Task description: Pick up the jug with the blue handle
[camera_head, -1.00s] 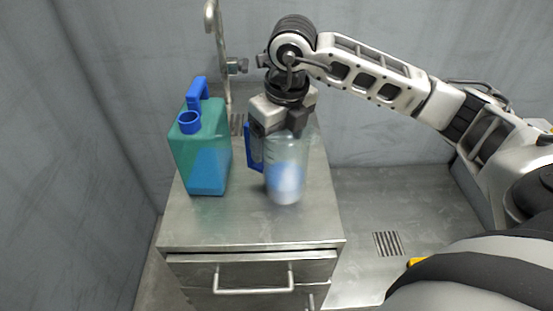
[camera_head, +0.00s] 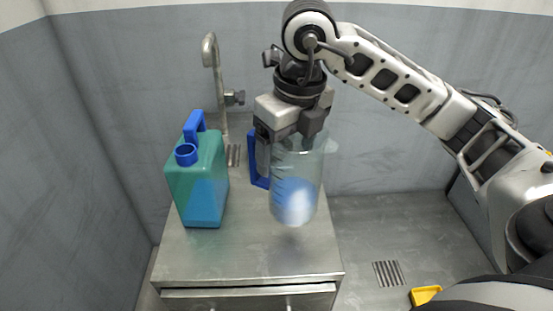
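A clear jug (camera_head: 296,180) with a blue handle (camera_head: 258,160) on its left side is upright and holds something blue and white, blurred. My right gripper (camera_head: 288,137) comes down on it from above, with one finger at the handle side and the other at the upper rim. It looks shut on the jug, though the exact contact is partly hidden. The jug appears raised a little above the metal cabinet top (camera_head: 245,255). My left gripper is not in view.
A teal jerrycan (camera_head: 200,190), also with a blue handle, stands on the cabinet to the left of the jug, with a gap between. A metal tap (camera_head: 215,80) rises behind. Grey walls enclose the corner. A yellow object (camera_head: 425,295) lies on the floor at right.

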